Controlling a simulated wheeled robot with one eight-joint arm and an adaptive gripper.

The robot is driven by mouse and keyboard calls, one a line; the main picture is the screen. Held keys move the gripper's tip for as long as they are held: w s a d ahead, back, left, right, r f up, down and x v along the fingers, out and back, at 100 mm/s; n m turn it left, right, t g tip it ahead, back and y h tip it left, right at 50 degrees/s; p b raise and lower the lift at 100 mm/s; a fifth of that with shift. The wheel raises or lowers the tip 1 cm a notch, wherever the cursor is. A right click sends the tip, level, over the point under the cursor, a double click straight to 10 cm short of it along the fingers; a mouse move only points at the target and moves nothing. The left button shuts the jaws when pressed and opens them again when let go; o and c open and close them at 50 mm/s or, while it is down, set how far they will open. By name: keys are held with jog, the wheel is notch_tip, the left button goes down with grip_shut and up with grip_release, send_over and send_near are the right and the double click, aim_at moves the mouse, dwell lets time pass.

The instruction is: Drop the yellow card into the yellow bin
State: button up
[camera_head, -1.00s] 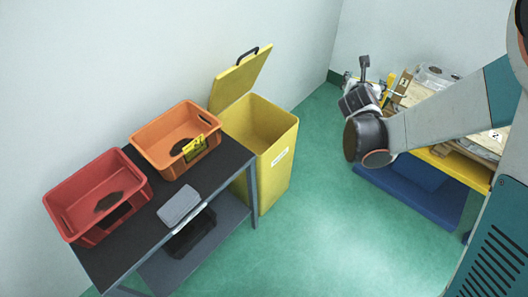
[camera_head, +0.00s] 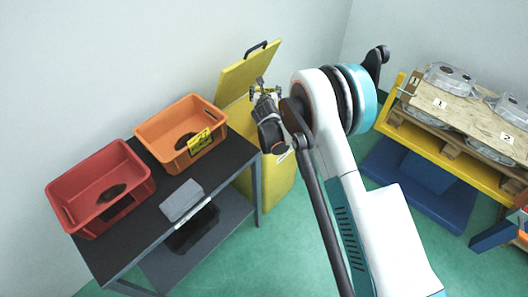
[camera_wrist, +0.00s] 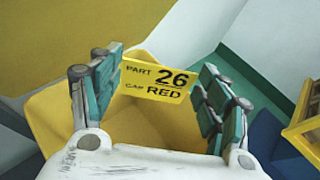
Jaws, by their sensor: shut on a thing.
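The yellow card (camera_wrist: 158,82), printed "PART 26" and "RED", is between the fingers of my gripper (camera_wrist: 158,95) in the wrist view. My gripper is shut on it. In the head view my gripper (camera_head: 263,90) is above the yellow bin (camera_head: 278,187), in front of its raised lid (camera_head: 246,75). I cannot make out the card there. The bin's lid is open, and my arm hides much of the bin's opening. In the wrist view the yellow bin (camera_wrist: 60,118) lies below and behind the card.
A yellow-framed pallet stand (camera_head: 430,150) with castings stands at right. Green floor is free between.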

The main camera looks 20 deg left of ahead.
notch_tip(320, 180, down, 6)
jog(key=b, duration=0.2)
jog(key=shift+a+f, duration=0.15)
jog(key=shift+a, duration=0.05)
dwell(0.3)
jog(key=o, duration=0.9)
jog(key=shift+s, duration=0.1)
jog(key=v, duration=1.2)
